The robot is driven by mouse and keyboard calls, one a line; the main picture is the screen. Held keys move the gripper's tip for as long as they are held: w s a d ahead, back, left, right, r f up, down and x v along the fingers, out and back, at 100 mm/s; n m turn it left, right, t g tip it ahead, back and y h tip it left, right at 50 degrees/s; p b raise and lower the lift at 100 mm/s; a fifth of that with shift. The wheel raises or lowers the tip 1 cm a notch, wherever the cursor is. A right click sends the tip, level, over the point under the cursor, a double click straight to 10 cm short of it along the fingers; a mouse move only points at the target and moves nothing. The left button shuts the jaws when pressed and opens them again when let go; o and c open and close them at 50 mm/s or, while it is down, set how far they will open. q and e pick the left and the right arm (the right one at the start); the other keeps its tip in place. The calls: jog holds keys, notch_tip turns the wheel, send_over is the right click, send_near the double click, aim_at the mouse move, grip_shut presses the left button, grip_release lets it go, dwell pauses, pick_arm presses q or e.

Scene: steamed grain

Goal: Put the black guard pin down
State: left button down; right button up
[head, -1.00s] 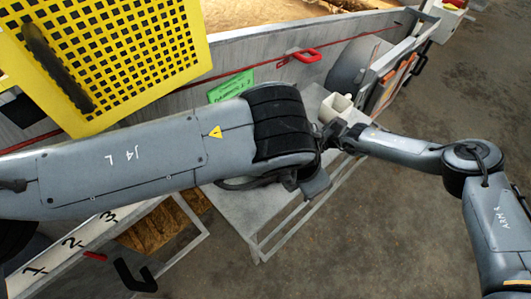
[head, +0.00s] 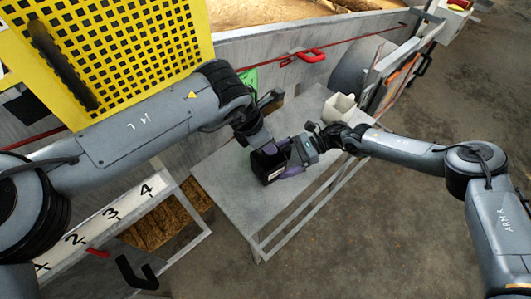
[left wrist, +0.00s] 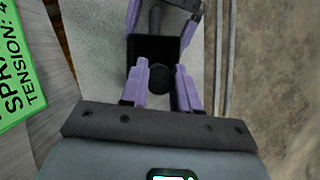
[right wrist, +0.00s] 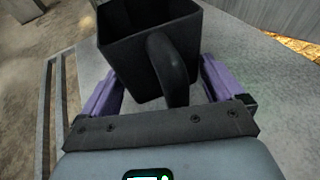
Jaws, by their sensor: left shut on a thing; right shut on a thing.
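My left gripper (left wrist: 161,82) is shut on a black part with a round knob, which I take to be the guard pin (left wrist: 160,80). The knob shows between its purple fingers; the rest of the part is hidden. Just beyond it is an open black box (left wrist: 150,50) with a handle. My right gripper (right wrist: 160,75) is shut on this box, which also shows in the right wrist view (right wrist: 125,55), its handle between the fingers. In the head view the box (head: 268,165) is over the grey table (head: 230,200). I cannot tell if the knob touches the box.
A cream container (head: 338,108) stands at the table's far right. A yellow mesh guard (head: 150,40) with a black bar is at upper left. A red handle (head: 312,56) and a green label (head: 250,78) are on the grey wall behind. The table's near left is clear.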

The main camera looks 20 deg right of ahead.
aim_at(265, 155)
pick_arm(q)
jog(key=shift+f, duration=2.6)
jog(key=shift+w+f, duration=0.2)
jog(key=shift+f, duration=0.05)
jog(key=shift+f, duration=0.1)
jog(key=c, duration=1.1)
grip_release()
jog(key=v, duration=0.4)
